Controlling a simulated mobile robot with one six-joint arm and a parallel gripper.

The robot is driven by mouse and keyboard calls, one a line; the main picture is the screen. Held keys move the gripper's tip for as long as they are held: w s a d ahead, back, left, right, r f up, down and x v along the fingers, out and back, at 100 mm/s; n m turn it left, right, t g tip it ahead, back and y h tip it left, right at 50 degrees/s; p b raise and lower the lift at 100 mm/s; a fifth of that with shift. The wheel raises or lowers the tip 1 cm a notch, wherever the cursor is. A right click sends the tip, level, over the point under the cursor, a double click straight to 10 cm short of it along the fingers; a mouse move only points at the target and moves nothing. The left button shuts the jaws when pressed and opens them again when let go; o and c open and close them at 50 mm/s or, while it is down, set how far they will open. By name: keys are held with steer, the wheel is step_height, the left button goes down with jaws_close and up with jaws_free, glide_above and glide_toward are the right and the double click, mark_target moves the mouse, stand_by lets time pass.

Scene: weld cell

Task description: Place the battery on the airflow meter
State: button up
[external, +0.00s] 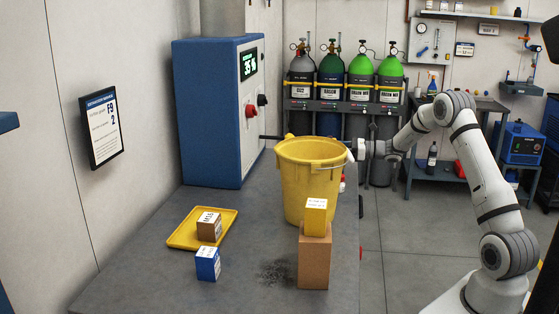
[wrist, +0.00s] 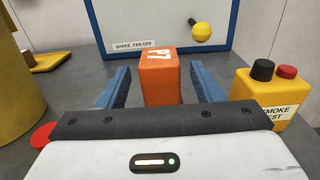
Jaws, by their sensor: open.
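I cannot tell by label which thing is the battery or the airflow meter. In the wrist view, an orange block (wrist: 159,76) with a white marking on top stands upright on the bench. My gripper (wrist: 158,88) is open, its blue fingers on either side of the block with gaps visible. In the external view the fingers and orange block are hidden behind the yellow bucket. A brown labelled box (external: 209,227) is on a yellow tray (external: 184,238). A blue labelled box (external: 207,264) stands beside the tray. A yellow labelled box (external: 315,217) sits on a tall cardboard block (external: 314,262).
The large yellow bucket (external: 303,185) stands near the bench's right edge. A blue cabinet (external: 207,115) with a lit display stands at the back. A yellow smoke test box (wrist: 268,97) with black and red buttons is right of my fingers. Bench front-left (external: 150,285) is clear.

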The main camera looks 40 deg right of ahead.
steer(key=v, duration=0.7)
steer(key=s+a+r+n+g+h, duration=0.1)
steer(key=s+a+n+g+h, duration=0.1)
steer(key=s+a+n+g, duration=0.5)
steer(key=s+a+r+n+g+h, duration=0.1)
steer(key=s+a+n+g, duration=0.2)
steer(key=s+a+n, duration=0.55)
steer(key=s+d+f+n+h, duration=0.1)
steer(key=s+n+h, duration=0.4)
steer(key=s, duration=0.7)
steer(key=s+d+f+n+h, duration=0.1)
steer(key=s+d+n+h, duration=0.2)
steer(key=s, duration=0.9)
steer(key=n+h, duration=0.1)
steer(key=n, duration=0.2)
steer(key=shift+s+d+f+h+b, duration=0.2)
steer(key=shift+d+f+h+b, duration=0.1)
steer(key=shift+h, duration=0.1)
steer(key=shift+r+n, duration=0.25)
steer(key=shift+r, duration=0.05)
